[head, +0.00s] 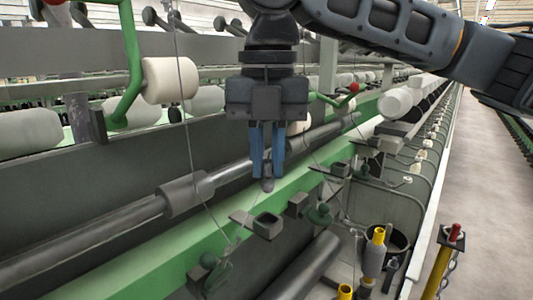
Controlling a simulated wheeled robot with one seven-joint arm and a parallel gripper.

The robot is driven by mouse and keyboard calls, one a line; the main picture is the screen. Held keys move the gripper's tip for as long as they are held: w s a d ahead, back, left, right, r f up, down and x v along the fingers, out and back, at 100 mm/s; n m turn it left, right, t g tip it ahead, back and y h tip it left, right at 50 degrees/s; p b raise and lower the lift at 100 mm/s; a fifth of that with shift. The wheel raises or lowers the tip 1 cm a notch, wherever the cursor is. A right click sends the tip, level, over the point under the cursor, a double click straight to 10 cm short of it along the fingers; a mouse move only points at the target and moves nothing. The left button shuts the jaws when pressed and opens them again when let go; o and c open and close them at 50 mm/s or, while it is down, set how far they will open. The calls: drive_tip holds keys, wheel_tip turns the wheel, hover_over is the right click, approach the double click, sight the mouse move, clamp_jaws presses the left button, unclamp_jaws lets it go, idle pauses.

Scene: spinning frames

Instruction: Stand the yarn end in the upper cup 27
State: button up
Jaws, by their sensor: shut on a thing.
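A dark square open cup (266,225) on the green rail lies just below the fingertips in the picture, apart from the grey piece. Another dark holder (298,204) sits to its right. I can read no number, so I cannot tell which is the upper cup 27.
A long grey roller (100,235) with a thicker collar (185,194) runs behind the green rail (150,258). A white bobbin (170,80) hangs on a green arm at left. Yellow-topped spindles (378,236) stand lower right. A thin strand (188,110) crosses at left. The aisle (480,170) is clear.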

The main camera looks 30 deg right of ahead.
sight(268, 190)
drive_tip(key=shift+f+b, duration=1.7)
drive_tip(key=shift+f, duration=0.2)
drive_tip(key=shift+f+b, duration=0.35)
drive_tip(key=shift+f, duration=0.8)
drive_tip(key=o, duration=0.8)
wheel_tip(268, 190, up, 8)
drive_tip(key=shift+f, duration=0.1)
